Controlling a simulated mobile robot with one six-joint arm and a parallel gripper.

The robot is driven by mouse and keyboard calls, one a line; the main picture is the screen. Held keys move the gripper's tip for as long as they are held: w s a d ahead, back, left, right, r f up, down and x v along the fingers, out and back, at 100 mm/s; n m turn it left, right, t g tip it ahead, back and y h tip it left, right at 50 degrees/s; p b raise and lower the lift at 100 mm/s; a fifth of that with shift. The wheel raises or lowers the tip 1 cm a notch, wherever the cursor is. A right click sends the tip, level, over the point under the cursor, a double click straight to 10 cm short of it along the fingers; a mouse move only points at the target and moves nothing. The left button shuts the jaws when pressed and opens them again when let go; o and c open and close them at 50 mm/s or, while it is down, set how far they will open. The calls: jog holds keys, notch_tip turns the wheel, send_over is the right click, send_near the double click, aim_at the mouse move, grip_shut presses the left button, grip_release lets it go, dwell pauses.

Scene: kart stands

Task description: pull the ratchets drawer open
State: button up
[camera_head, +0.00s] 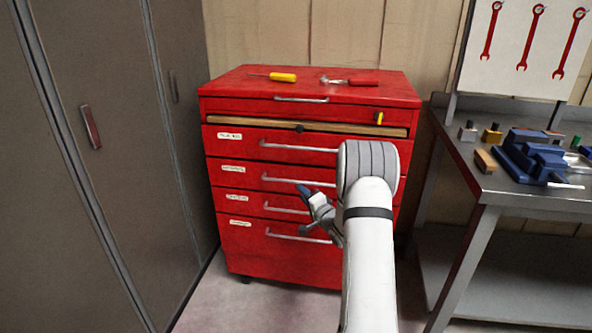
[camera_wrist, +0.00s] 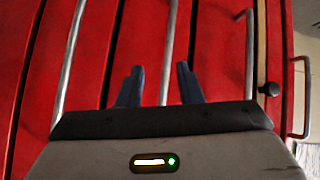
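The red tool cabinet (camera_head: 290,265) has several shut drawers, stacked, each with a silver bar handle and a small white label. The label writing is too small to read, so I cannot tell which drawer is for ratchets. My gripper (camera_head: 303,190) is in front of the second labelled drawer (camera_head: 233,178), close to its handle (camera_head: 285,180). In the wrist view, turned sideways, my gripper (camera_wrist: 158,82) is open, its two dark fingers apart. A bar handle (camera_wrist: 168,50) runs through the gap between them; I cannot tell how deep it sits. My arm hides the drawers' right side.
A yellow-handled screwdriver (camera_head: 280,77) and a red-handled tool (camera_head: 358,82) lie on the cabinet top. A grey locker (camera_head: 110,150) stands close on the left. A metal workbench (camera_head: 515,195) with a blue vise (camera_head: 535,150) stands on the right. Some floor shows in front.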

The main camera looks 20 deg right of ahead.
aim_at(295, 181)
jog(key=shift+m+t+y, duration=0.5)
jog(key=shift+t+y, duration=0.1)
jog(key=x, duration=0.7)
jog(key=shift+d+r, duration=0.1)
jog(key=shift+d, duration=0.25)
jog(key=shift+c, duration=0.5)
grip_shut()
